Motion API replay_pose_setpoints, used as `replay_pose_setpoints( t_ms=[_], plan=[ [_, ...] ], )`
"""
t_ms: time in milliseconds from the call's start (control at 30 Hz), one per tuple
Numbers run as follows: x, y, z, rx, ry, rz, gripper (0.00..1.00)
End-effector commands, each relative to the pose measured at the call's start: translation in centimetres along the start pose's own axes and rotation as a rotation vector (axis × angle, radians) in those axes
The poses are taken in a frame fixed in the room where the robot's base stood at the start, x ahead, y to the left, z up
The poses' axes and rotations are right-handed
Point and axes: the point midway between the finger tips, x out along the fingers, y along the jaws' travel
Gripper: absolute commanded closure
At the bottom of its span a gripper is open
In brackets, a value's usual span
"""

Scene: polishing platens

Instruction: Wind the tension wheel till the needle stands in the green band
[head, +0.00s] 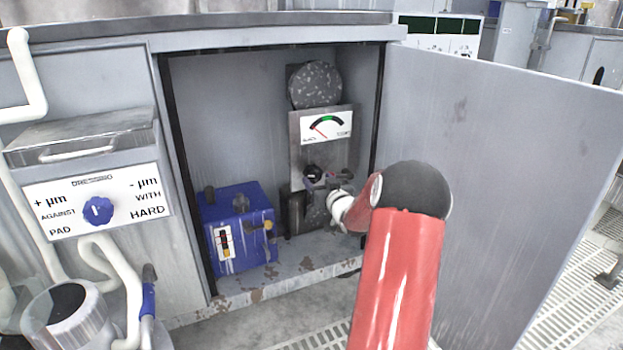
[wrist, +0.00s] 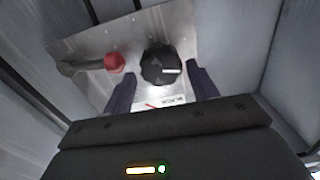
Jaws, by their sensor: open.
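A gauge (head: 327,127) with a green band at its top is on a metal panel (head: 298,150) inside the open cabinet. Its thin red needle stands left of the green band. A black knob (head: 313,172) with a white mark, apparently the tension wheel, sits below the gauge; it also shows in the wrist view (wrist: 158,66). My gripper (head: 320,182) is open at the panel. In the wrist view its fingers (wrist: 162,78) stand on either side of the knob, with a gap on each side. Only the gauge's edge (wrist: 172,101) shows there.
A lever with a red knob (wrist: 113,62) lies close to the left finger. A blue box (head: 238,230) stands on the cabinet floor at left. A speckled dark disc (head: 315,85) is above the gauge. The open door (head: 500,180) flanks my arm at right.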

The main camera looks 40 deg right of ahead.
Motion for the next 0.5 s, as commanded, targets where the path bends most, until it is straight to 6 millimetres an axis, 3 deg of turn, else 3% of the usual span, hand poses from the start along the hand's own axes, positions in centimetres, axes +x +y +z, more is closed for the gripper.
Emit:
replay_pose_setpoints(
  t_ms=[200, 500],
  plan=[
    [2.9, 0.0, 0.1, 0.000, 0.000, 0.000, 0.42],
    [3.7, -0.1, 0.0, 0.000, -0.002, 0.000, 0.42]
  ],
)
